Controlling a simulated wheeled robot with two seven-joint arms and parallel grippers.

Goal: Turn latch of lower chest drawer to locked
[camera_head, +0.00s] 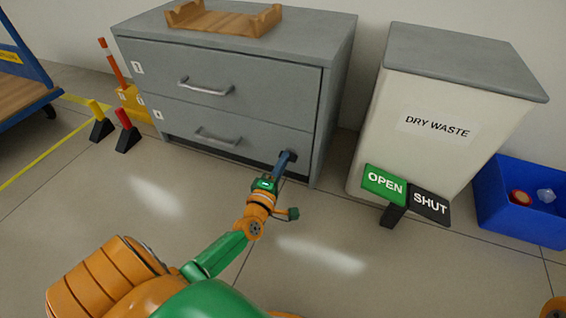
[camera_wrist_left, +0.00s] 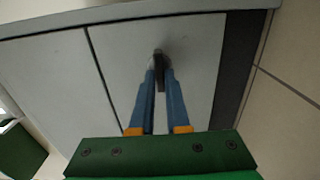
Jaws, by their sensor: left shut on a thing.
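The grey chest (camera_head: 340,85) stands at the back, with an upper drawer (camera_head: 270,85) and a lower drawer (camera_head: 185,118), each with a metal bar handle. Both drawers look closed. My left gripper (camera_head: 289,157) is at the lower right part of the lower drawer's front. In the left wrist view its two blue fingers (camera_wrist_left: 160,82) are shut on the dark latch (camera_wrist_left: 158,56), which stands out from the grey drawer front. The fingers hide much of the latch, and I cannot tell its locked or unlocked position. My right gripper is not in view.
A wooden tray (camera_head: 225,20) lies on the chest. To the right stand a pale dry waste bin (camera_head: 425,95), an OPEN/SHUT sign (camera_head: 385,185) and a blue crate (camera_head: 500,205). Small coloured posts (camera_head: 126,135) stand left of the chest. The floor in front is clear.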

